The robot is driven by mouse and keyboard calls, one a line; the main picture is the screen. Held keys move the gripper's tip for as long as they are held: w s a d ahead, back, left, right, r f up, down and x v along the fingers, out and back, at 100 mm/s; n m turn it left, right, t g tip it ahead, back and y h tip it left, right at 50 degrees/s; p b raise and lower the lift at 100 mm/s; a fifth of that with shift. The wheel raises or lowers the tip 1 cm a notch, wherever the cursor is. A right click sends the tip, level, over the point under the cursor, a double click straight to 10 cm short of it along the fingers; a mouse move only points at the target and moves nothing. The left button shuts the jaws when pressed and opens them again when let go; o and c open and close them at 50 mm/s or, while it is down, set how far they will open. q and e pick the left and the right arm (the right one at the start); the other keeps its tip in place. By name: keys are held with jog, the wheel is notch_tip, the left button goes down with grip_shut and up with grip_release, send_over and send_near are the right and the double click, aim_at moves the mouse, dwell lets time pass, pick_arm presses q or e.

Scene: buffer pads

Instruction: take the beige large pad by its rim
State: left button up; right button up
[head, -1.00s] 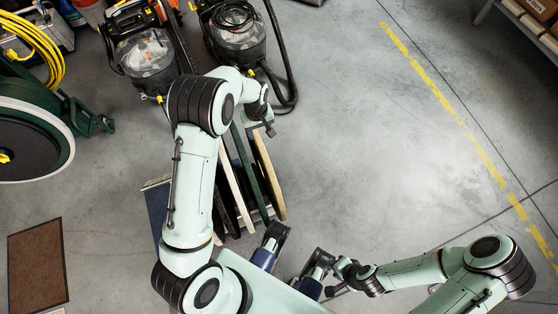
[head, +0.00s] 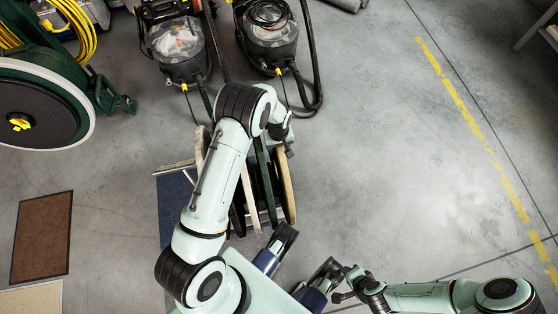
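The beige large pad (head: 287,190) stands on edge at the right end of a row of pads, in the middle of the head view. Its upper end is partly hidden by my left arm. My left gripper (head: 289,151) is over the far end of the row, close to that pad's upper rim. I cannot tell whether it touches the rim or how its fingers stand. My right gripper (head: 342,284) is low in the view, right of the row and away from it. Its fingers look spread, with nothing between them.
Dark green (head: 265,180) and other pads stand left of the beige one, partly under my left arm. Two vacuum cleaners (head: 180,52) stand beyond the row. The floor to the right is clear.

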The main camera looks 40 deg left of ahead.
pick_arm(q)
jog(key=shift+f, duration=0.55)
jog(key=shift+r, duration=0.1)
grip_shut()
jog(key=shift+r, duration=0.1)
